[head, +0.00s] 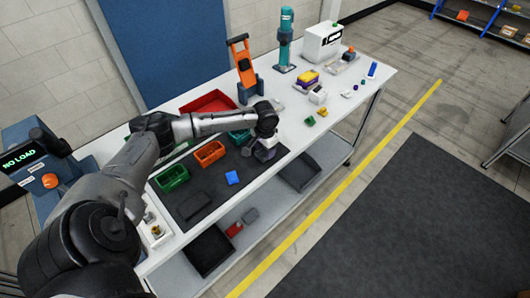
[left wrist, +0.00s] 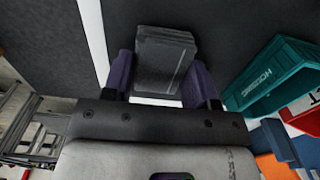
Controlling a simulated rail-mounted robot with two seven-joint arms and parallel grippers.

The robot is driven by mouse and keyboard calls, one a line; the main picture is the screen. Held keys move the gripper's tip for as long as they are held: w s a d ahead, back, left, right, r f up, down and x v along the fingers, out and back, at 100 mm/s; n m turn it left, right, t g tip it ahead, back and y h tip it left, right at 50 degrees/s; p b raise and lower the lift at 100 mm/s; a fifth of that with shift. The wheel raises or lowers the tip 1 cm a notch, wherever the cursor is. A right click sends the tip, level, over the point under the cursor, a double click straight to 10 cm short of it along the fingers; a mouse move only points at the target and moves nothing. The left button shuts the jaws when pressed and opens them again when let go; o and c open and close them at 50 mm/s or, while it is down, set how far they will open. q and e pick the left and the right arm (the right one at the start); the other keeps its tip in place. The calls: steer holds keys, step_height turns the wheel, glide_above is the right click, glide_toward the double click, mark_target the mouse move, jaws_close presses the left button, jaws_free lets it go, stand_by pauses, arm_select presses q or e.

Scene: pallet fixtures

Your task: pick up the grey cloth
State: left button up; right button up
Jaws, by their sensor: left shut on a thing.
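The grey cloth (left wrist: 164,58) is a flat, folded, block-like piece between my left gripper's two dark purple fingers in the left wrist view. My left gripper (left wrist: 160,85) is shut on it. In the head view my left gripper (head: 263,155) is low over the right end of the dark mat (head: 218,198), near the table's front edge. The cloth is mostly hidden by the gripper there, and I cannot tell whether it touches the mat. My right gripper is not in view.
Green (head: 172,178), orange (head: 209,153) and teal (head: 240,136) bins line the mat's back edge. An orange stand (head: 242,65) and teal device (head: 286,40) stand behind. The lower shelf holds black trays (head: 299,172).

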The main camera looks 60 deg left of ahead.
arm_select(q)
steer(key=shift+c, duration=0.7)
steer(key=shift+r, duration=0.1)
steer(key=shift+r, duration=0.5)
steer(key=r, duration=0.3)
steer(key=shift+w+d+r+p, duration=0.15)
steer(key=shift+d+r+p, duration=0.1)
steer(key=shift+p, duration=0.15)
steer(key=w+d+r+p, duration=0.1)
steer(key=w+d+r, duration=0.3)
steer(key=d, duration=0.6)
step_height(320, 180, up, 2)
steer(key=shift+d+r, duration=0.15)
steer(key=shift+r, duration=0.05)
